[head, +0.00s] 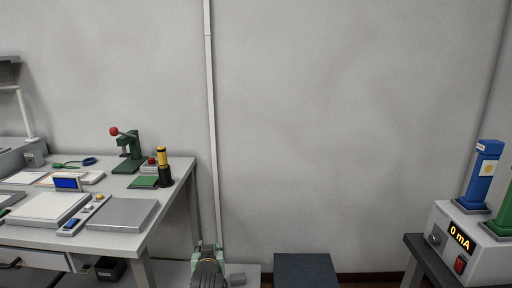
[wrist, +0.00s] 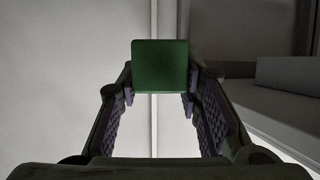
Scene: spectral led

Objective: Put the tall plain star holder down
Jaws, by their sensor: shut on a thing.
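My gripper (wrist: 160,92) is shut on a green block-like holder (wrist: 160,65) with a plain square end, which I take as the star holder. It sits between the two finger pads in the wrist view. Only its near end shows there, so I cannot tell its height. In the head view a dark part of my arm shows low in the middle, with some green beside it. The holder is apart from the table and the wall.
A workbench (head: 176,180) at left bears a green press (head: 130,155), a yellow-black cylinder (head: 163,165) and a grey plate (head: 123,214). At right a meter box (head: 458,250) reading 0 mA carries a blue tower (head: 482,172) and a green tower (head: 503,215). A dark box (head: 306,270) stands low in the middle.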

